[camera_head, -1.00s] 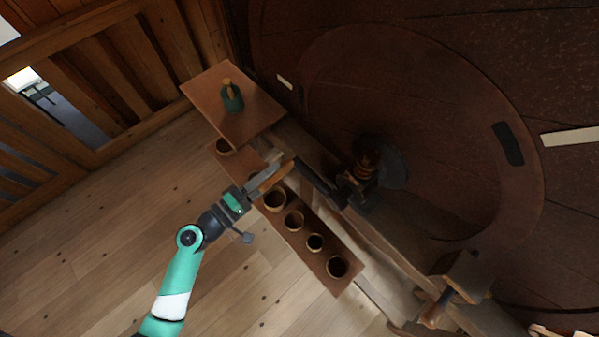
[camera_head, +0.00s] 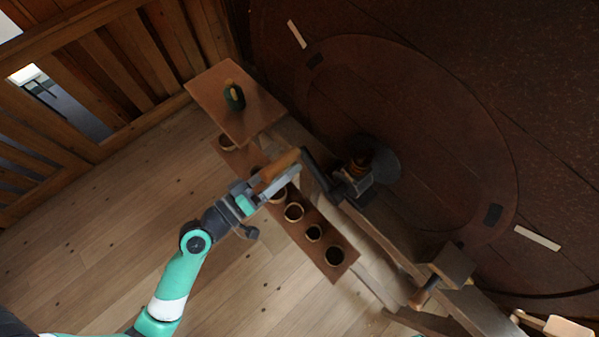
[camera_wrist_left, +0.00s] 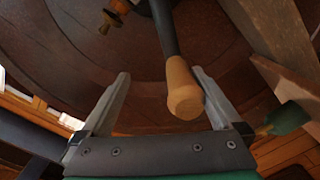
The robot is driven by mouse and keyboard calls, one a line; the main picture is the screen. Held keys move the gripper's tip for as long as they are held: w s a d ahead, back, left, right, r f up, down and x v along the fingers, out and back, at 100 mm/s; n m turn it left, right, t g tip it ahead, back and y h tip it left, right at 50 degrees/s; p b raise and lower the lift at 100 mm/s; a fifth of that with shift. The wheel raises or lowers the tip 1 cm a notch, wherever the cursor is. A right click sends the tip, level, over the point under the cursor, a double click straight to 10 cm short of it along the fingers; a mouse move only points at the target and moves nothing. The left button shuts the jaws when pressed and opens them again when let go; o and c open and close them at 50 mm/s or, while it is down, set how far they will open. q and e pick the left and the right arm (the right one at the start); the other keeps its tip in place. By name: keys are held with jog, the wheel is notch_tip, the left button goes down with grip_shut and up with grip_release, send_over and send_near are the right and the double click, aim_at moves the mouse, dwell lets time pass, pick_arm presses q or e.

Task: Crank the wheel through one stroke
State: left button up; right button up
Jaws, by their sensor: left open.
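The large brown wheel (camera_head: 440,130) fills the upper right of the head view, with white and dark marks on its face. A dark crank arm (camera_head: 320,180) runs left from its hub (camera_head: 362,160) to a wooden handle (camera_head: 280,163). My left gripper (camera_head: 284,176) is open at this handle. In the left wrist view the handle (camera_wrist_left: 183,92) lies between the spread fingers of the left gripper (camera_wrist_left: 162,75), nearer the right finger, with a gap on the left. I cannot tell whether a finger touches it. My right gripper is out of view.
A plank with several round cups (camera_head: 294,212) lies below the handle. A small shelf (camera_head: 225,100) holds a green bottle-like object (camera_head: 234,96). A wooden beam with a peg (camera_head: 425,292) runs to the lower right. A slatted railing (camera_head: 120,60) stands at left; the floor (camera_head: 80,240) is clear.

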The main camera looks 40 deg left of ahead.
pick_arm(q)
jog(key=s+d+r+m+p, duration=0.1)
jog(key=d+r+m+p, duration=0.3)
jog(key=d+m+p, duration=0.1)
jog(key=d+p, duration=0.1)
jog(key=p, duration=0.1)
jog(key=shift+d+r+m+p, duration=0.2)
jog(key=shift+d+m+p, duration=0.1)
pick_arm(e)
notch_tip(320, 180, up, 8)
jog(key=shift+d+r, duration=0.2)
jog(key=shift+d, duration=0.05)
pick_arm(q)
jog(key=shift+a+f, duration=0.1)
jog(key=shift+a, duration=0.3)
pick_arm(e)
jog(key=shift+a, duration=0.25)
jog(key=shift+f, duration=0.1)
pick_arm(q)
jog(key=s+a+b, duration=0.1)
jog(key=s+b, duration=0.7)
jog(key=s, duration=0.3)
jog(key=shift+a, duration=0.25)
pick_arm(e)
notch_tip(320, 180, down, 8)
pick_arm(q)
jog(key=shift+w, duration=0.1)
